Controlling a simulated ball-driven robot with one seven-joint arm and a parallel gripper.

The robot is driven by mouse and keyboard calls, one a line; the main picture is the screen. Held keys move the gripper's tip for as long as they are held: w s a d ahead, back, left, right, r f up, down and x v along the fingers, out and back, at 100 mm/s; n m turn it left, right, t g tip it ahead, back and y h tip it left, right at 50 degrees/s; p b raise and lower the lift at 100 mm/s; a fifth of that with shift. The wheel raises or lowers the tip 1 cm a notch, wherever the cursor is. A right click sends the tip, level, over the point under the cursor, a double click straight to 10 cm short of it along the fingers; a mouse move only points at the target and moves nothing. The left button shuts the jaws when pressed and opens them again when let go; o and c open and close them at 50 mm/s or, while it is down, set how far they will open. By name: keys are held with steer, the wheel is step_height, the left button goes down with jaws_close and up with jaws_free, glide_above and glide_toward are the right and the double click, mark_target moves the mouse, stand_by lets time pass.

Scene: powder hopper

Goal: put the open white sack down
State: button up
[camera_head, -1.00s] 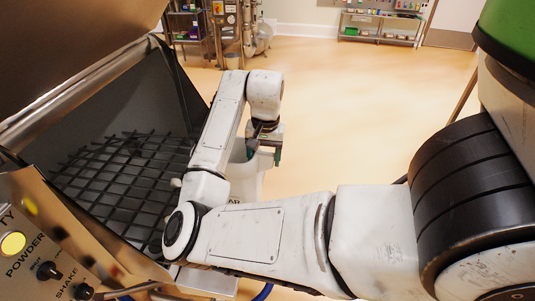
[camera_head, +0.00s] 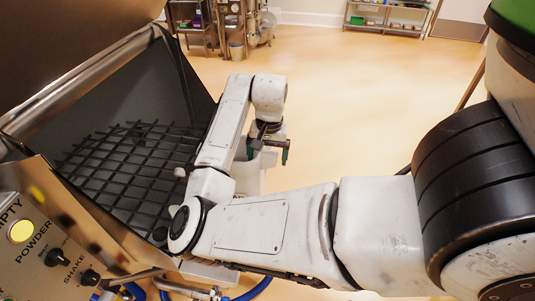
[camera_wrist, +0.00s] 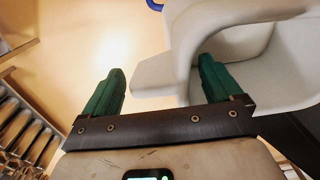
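The open white sack (camera_head: 250,178) is beside the hopper's right side in the head view, partly hidden behind my arm. My gripper (camera_head: 268,150) is at the sack's upper part, with its green fingers spread apart. In the wrist view my gripper (camera_wrist: 161,68) is open, with a wide gap between the fingers. The sack (camera_wrist: 290,70) fills the right side there, its open mouth and a curved white edge showing. The right finger overlaps the sack in the picture; the left finger is clear of it. The sack's base is hidden, so I cannot tell what it rests on.
The hopper (camera_head: 190,85) with its dark grid (camera_head: 125,165) stands at the left. Its control panel (camera_head: 45,245) is at lower left. Shelving and steel equipment (camera_head: 236,30) stand at the back. The tan floor (camera_head: 360,110) right of the sack is clear.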

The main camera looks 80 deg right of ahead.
steer(key=shift+r, duration=0.1)
step_height(320, 180, up, 12)
steer(key=shift+s, duration=0.25)
stand_by(0.4)
